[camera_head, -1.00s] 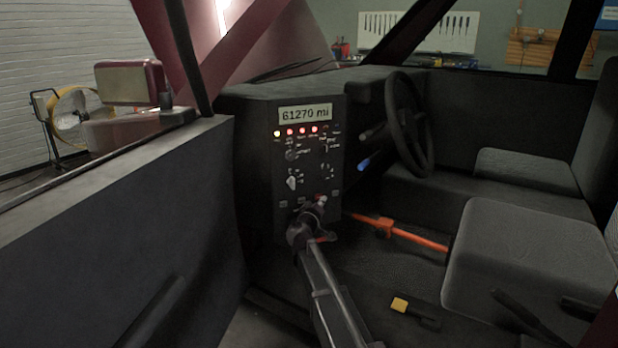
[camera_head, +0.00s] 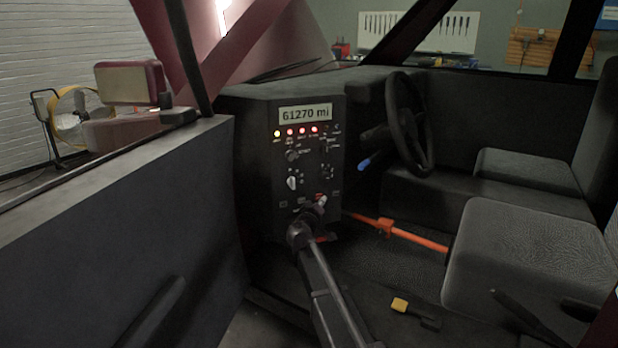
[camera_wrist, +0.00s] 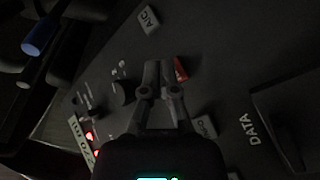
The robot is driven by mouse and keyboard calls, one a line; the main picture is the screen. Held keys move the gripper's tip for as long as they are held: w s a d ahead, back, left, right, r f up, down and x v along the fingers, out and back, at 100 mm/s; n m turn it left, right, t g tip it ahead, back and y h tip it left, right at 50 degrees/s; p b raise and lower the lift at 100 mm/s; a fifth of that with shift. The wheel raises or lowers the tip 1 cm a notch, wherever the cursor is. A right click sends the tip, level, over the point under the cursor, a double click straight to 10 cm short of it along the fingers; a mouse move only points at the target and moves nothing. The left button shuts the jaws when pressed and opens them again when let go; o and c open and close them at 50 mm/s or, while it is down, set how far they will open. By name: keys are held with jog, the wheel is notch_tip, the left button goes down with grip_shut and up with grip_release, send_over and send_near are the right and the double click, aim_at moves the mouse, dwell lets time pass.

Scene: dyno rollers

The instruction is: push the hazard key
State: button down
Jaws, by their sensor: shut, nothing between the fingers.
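The hazard key appears as a small red key (camera_wrist: 180,68) on the dark panel in the wrist view. It lies between a grey key marked A/C (camera_wrist: 149,18) and a grey key (camera_wrist: 205,127) with partly hidden lettering. My gripper (camera_wrist: 157,66) is shut and empty, its tips just left of the red key. Whether they touch it, I cannot tell. In the head view my gripper (camera_head: 321,202) is at the lower part of the console panel (camera_head: 262,190), with a bit of red showing by its tips.
The panel carries a mileage display (camera_head: 305,113), lit lamps, knobs and switches. A blue-tipped lever (camera_head: 368,162) and the steering wheel (camera_head: 408,122) are to the right. An orange bar (camera_head: 415,239) crosses low near the seat (camera_head: 530,262). The door (camera_head: 120,225) stands at left.

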jog(key=shift+w+a, duration=0.2)
jog(key=shift+w, duration=0.3)
dwell(0.8)
jog(key=shift+s, duration=0.15)
jog(key=shift+s+d, duration=0.2)
jog(key=shift+s, duration=0.15)
dwell(0.5)
jog(key=s+d, duration=0.1)
jog(key=s, duration=0.2)
jog(key=s+d, duration=0.1)
jog(key=s, duration=0.1)
jog(key=shift+s+d, duration=0.2)
jog(key=shift+d, duration=0.1)
dwell(1.8)
